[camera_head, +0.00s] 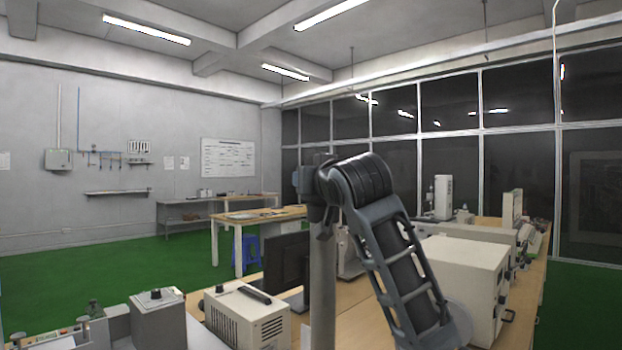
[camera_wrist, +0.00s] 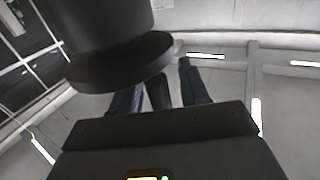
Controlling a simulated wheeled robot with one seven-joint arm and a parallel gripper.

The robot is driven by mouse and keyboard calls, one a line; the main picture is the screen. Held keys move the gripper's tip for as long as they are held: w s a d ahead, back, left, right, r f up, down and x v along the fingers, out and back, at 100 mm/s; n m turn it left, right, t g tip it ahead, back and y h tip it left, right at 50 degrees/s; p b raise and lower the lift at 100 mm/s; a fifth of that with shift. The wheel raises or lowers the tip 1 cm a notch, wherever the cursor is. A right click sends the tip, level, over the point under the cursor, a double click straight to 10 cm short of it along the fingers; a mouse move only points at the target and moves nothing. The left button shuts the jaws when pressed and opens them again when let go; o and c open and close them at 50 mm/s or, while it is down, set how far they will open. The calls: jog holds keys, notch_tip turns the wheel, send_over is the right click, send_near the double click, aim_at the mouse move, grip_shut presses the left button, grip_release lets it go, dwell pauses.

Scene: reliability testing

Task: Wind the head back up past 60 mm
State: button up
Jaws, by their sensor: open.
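I cannot identify the head to be wound, its crank or a millimetre reading in either view. A tall white bench machine (camera_head: 443,197) stands at the back of the right-hand bench, too small to read. My gripper (camera_wrist: 162,75) shows in the wrist view as two dark blue fingers apart, with a dark bar between them. I see nothing held. Behind the fingers are ceiling and lights, so it is away from the bench machines in that view. In the head view my arm crosses the middle and hides part of the bench; the gripper is not visible there.
A large cream box (camera_head: 463,275) and a vented cream unit (camera_head: 247,315) stand on the wooden bench. A dark monitor (camera_head: 286,262) is near my arm. A grey box with a knob (camera_head: 158,317) is at lower left. Green floor (camera_head: 180,258) is open at left.

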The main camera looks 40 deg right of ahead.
jog(key=shift+c, duration=0.3)
grip_shut()
